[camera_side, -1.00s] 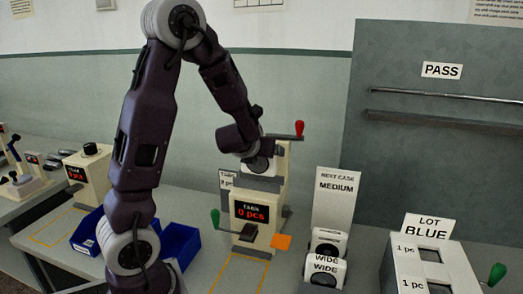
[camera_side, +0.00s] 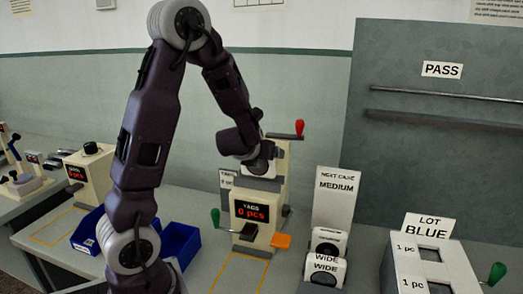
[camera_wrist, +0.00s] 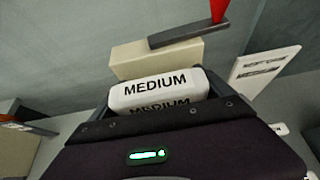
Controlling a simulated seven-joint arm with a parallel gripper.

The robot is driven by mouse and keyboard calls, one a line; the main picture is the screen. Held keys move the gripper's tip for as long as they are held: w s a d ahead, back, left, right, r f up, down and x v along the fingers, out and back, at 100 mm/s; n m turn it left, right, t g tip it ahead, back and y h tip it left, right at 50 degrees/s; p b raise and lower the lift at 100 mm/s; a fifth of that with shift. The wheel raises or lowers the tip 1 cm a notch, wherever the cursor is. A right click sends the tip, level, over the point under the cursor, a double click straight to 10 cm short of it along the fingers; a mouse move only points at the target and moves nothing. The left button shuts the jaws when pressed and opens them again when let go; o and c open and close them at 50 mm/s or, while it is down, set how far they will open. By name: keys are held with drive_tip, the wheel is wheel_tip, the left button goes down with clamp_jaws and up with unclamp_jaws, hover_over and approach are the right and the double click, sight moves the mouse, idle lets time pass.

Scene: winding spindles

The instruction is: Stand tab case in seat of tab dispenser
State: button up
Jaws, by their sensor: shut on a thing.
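The tab dispenser (camera_side: 248,228) is a beige machine with a red "TABS 0 pcs" display, standing in the middle of the side view. My gripper (camera_side: 259,166) is at its upper front, just above a grey block that looks like the seat. In the wrist view my gripper (camera_wrist: 158,108) is shut on a white tab case (camera_wrist: 154,90) marked MEDIUM. Behind the case is a beige block of the dispenser (camera_wrist: 130,58) with a dark bar and red lever. The case's lower end and any contact with the seat are hidden.
A red lever (camera_side: 299,128) rises at the dispenser's top right, and a green-knobbed lever (camera_side: 215,217) is at its left. WIDE cases (camera_side: 325,270) stand at a MEDIUM sign to the right. Blue bins (camera_side: 181,243) sit left. A LOT BLUE box (camera_side: 460,270) is far right.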

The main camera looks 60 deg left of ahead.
sight(262, 162)
drive_tip(key=shift+f, duration=0.2)
drive_tip(key=shift+f, duration=0.3)
drive_tip(key=shift+f, duration=0.65)
drive_tip(key=shift+f, duration=0.3)
drive_tip(key=shift+f, duration=0.1)
drive_tip(key=o, duration=1.3)
drive_tip(key=shift+v, duration=3.55)
drive_tip(key=shift+f, duration=0.1)
